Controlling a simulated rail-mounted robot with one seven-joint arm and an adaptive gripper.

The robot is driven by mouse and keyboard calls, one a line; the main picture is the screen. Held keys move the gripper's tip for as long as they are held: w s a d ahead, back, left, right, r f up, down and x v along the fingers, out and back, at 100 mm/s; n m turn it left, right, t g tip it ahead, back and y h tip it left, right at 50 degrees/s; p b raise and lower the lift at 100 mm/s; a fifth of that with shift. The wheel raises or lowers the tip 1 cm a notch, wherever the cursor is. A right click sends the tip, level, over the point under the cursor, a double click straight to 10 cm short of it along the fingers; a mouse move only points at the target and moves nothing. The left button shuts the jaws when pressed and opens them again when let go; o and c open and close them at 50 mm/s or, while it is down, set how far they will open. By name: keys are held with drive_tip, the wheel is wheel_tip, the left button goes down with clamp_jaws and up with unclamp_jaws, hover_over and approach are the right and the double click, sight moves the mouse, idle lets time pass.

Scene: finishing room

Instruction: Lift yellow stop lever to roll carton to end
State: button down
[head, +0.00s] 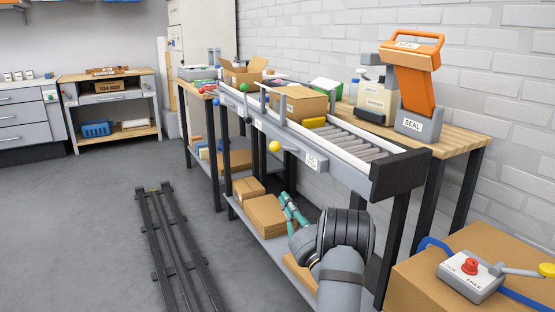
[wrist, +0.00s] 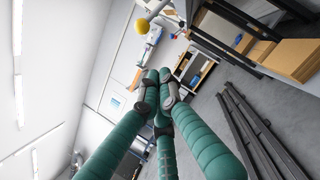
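The yellow ball knob of the stop lever (head: 274,147) sticks out from the near side of the roller conveyor (head: 365,148). The yellow knob also shows at the top of the wrist view (wrist: 141,26). Bare rollers run from there to the black conveyor end (head: 400,173). My gripper (head: 288,203) is below and right of the knob, apart from it. Its teal fingers (wrist: 158,77) come together at the tips, with nothing visible between them.
Cartons (head: 266,214) lie on the shelf below. A LOCK/FREE box (head: 470,275) with a red button sits on a carton at lower right. A floor rail (head: 172,240) runs at left, with open floor around it.

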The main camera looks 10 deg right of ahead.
drive_tip(key=shift+d, duration=0.35)
drive_tip(key=shift+r, duration=0.1)
drive_tip(key=d+r+x, duration=0.1)
drive_tip(key=r+x, duration=0.1)
drive_tip(key=x, duration=1)
drive_tip(key=shift+r, duration=0.3)
drive_tip(key=shift+d, duration=0.1)
